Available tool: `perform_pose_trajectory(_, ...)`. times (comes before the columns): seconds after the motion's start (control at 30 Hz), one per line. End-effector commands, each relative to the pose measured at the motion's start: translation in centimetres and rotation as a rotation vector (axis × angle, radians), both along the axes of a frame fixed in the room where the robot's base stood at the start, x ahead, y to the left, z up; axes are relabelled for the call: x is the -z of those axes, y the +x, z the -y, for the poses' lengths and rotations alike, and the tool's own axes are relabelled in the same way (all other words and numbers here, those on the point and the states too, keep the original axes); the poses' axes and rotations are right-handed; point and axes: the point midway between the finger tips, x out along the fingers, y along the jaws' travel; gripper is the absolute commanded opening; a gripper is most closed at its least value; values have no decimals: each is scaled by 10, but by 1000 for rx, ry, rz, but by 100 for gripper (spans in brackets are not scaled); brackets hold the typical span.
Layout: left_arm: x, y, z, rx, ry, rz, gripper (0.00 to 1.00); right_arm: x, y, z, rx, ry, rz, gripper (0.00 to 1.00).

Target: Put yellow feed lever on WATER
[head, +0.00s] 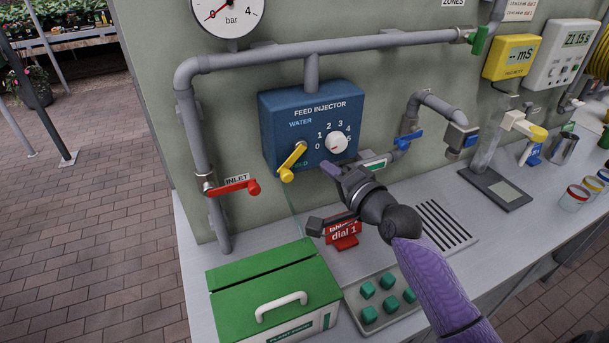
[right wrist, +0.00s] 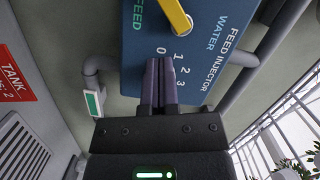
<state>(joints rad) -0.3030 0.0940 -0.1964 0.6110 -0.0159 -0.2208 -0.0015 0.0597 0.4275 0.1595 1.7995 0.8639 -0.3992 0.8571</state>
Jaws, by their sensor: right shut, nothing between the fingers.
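The yellow feed lever (head: 293,160) is on the blue FEED INJECTOR box (head: 274,118) on the wall. Its free end points down and left, by the green FEED label; the WATER label (head: 300,123) is above it. In the right wrist view, part of the lever (right wrist: 177,17) shows at the top edge, beyond my fingertips. My right gripper (head: 329,170) is shut and empty, low in front of the box, to the right of the lever and apart from it. Its closed fingers (right wrist: 160,62) point at the box face near the dial numbers. My left gripper is not in view.
A white dial (head: 337,142) is right of the lever. A red INLET lever (head: 233,188) and grey pipes (head: 190,120) are left. A green box (head: 262,306), a red dial sign (head: 345,242) and a tray of green knobs (head: 372,318) stand on the bench below.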

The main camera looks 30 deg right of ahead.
Motion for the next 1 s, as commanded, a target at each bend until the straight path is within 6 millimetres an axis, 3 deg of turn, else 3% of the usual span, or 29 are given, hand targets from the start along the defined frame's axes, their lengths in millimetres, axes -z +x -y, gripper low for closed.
perform_pose_trajectory(0.1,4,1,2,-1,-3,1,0,2,22,-5,0,1,0,0)
perform_pose_trajectory(0.2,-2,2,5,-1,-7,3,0,7,22,-23,-1,3,-2,0)
perform_pose_trajectory(0.4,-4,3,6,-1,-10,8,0,13,23,-38,1,0,-2,0)
perform_pose_trajectory(1.0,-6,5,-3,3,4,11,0,13,23,-41,1,43,1,0)
